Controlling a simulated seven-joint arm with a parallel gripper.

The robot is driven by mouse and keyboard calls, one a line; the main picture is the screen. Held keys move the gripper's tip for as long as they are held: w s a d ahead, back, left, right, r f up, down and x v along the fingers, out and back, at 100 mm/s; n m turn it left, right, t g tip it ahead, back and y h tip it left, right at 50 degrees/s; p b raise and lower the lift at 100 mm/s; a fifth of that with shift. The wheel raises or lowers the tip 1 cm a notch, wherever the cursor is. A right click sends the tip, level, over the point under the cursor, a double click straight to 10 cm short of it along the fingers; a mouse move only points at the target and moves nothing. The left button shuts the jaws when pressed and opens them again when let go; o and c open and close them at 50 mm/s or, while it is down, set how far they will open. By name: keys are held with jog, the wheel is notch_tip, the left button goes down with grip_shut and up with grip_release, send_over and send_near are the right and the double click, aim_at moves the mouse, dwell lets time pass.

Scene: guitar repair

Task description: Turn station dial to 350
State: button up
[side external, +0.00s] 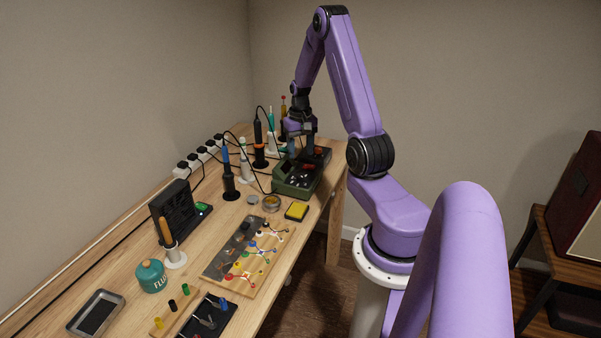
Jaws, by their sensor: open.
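A green box-shaped unit (290,190) stands near the far end of the bench, and a darker unit (324,155) sits just behind it. Small red and light details show on top of them, too small to read. I cannot make out a dial or its setting, nor which unit is the station. My gripper (302,149) points down over the back of these units, with its fingers apart and nothing visible between them. I cannot tell whether the fingertips touch anything.
Soldering irons in stands (230,187) and cables crowd the left of the units. A black fan box (177,212) and a teal flux jar (151,277) stand at left.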

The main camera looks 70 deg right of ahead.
aim_at(301, 176)
notch_tip(301, 176, down, 9)
jog(key=shift+f, duration=0.1)
dwell(0.3)
jog(key=c, duration=1.1)
